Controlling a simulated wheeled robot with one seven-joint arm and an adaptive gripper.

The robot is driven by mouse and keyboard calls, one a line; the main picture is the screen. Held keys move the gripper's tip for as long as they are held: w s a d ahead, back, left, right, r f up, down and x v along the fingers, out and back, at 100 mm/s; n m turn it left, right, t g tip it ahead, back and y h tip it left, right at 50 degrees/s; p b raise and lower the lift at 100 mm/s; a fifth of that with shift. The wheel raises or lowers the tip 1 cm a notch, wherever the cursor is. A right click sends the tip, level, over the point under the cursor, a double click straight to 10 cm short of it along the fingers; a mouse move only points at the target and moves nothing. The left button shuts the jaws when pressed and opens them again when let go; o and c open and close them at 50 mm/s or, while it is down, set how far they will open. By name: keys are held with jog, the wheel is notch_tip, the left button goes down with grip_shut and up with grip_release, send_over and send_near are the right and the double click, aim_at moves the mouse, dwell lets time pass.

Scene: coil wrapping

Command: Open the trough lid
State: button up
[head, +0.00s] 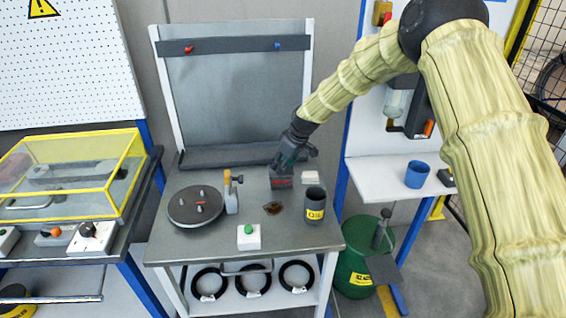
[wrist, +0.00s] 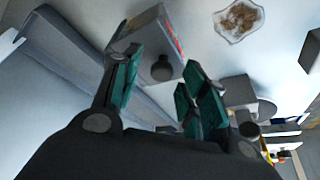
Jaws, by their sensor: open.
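My gripper (head: 291,155) is over the back right of the grey table, fingers pointing down. In the wrist view my gripper (wrist: 158,90) is open, with a teal-padded finger on each side and nothing held. A small grey box (head: 281,179) with a red label stands just below it. In the wrist view, this box (wrist: 140,45) shows a dark round knob (wrist: 162,68) on its face, seen in the gap between the fingers. I cannot tell whether they touch it. The box looks closed; I cannot tell whether its top is the trough lid.
A long dark channel (head: 240,156) runs along the table's back. A dark cup (head: 314,208), a brown patch (head: 272,208), a white block with a green button (head: 248,238) and a round pegged plate (head: 195,206) are nearby. A yellow-framed clear cover (head: 75,172) stands left.

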jog(key=shift+a+f, duration=0.1)
jog(key=shift+f, duration=0.05)
jog(key=shift+c, duration=0.3)
grip_shut()
